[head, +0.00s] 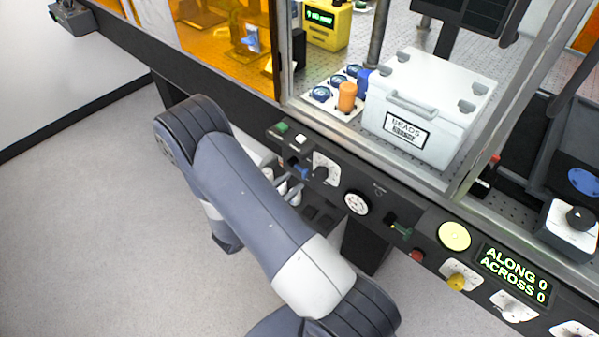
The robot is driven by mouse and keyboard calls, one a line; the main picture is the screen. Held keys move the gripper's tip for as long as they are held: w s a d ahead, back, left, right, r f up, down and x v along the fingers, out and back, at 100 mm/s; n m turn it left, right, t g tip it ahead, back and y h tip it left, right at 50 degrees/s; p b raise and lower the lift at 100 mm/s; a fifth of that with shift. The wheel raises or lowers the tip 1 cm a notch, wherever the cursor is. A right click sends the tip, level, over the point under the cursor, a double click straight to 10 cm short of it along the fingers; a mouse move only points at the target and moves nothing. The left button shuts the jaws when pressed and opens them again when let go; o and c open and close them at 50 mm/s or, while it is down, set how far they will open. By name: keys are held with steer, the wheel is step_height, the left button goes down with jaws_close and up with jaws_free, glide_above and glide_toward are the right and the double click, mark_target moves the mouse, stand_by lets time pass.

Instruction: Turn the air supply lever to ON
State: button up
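The dark control panel (330,150) runs along the bench's front edge. A blue lever handle (299,171) sits on it beside a white plate with a black knob (321,172). A green lever handle (401,230) is further right, past a round white gauge (357,202). Labels are too small to read, so I cannot tell which lever is the air supply or its setting. My arm crosses the middle of the view. Pale parts by the panel's lower edge, below the blue lever, may be my gripper (283,187); my arm hides most of this area, and its fingers cannot be made out.
A white lidded box (429,108) stands on the perforated bench behind a metal frame. An orange cylinder (347,97) and blue round pieces are left of it. A red button (417,256), yellow disc (454,236) and display (513,274) are at right. Floor at left is clear.

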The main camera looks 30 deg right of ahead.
mark_target(304, 172)
steer(key=shift+p+x, duration=0.35)
steer(key=shift+x, duration=1.95)
steer(key=shift+c, duration=0.3)
jaws_close()
